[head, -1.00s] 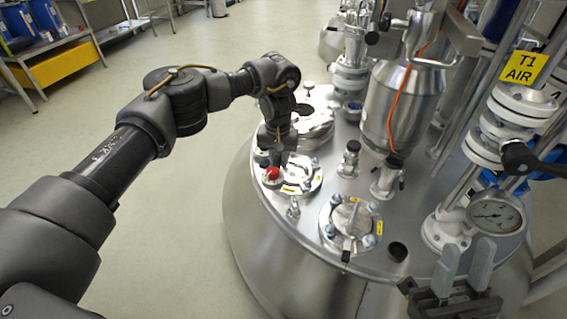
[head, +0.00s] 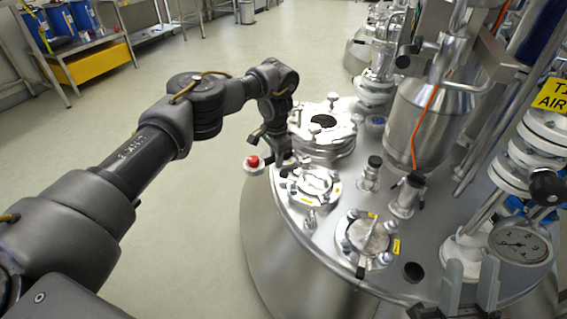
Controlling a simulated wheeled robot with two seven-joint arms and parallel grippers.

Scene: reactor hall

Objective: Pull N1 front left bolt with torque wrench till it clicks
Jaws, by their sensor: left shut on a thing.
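My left gripper (head: 277,158) is shut on a tool, seemingly the torque wrench, at the near-left side of the vessel lid. The tool's red end with a pale collar (head: 253,162) sticks out left of the gripper, beyond the lid's edge. The rest of the tool is hidden or too small to make out. A clamped round flange (head: 316,187) with bolts and a yellow tag lies just right of and below the gripper. A second bolted flange (head: 368,238) sits nearer. Their tags are unreadable, so I cannot tell which is N1. My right gripper (head: 470,287) is open and empty at the lower right.
The steel vessel lid (head: 335,212) carries a large manway (head: 322,130), short nozzles, a pressure gauge (head: 520,243) and pipework at the right. A steel cylinder (head: 428,125) stands behind. The floor left of the vessel is clear.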

